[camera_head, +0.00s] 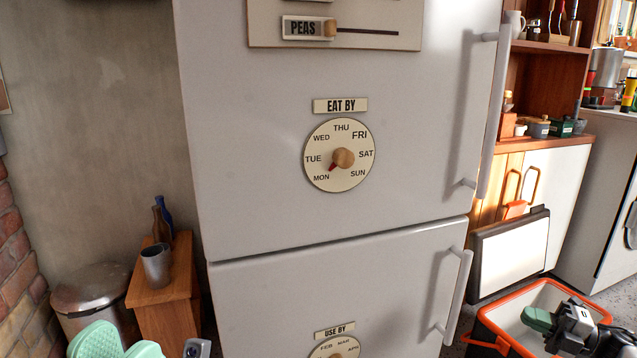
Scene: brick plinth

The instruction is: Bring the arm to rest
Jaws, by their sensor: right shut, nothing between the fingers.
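My right gripper (537,319) is at the bottom right, in front of or above an orange-rimmed crate. Its green fingertips are together, with nothing seen between them, and its dark body runs off the lower right corner.
A large pale fridge (255,120) fills the middle. The orange-rimmed crate (497,318) stands at the lower right. A wooden stand (165,300) bears a grey cup (156,266); a bin (90,288) is beside it.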

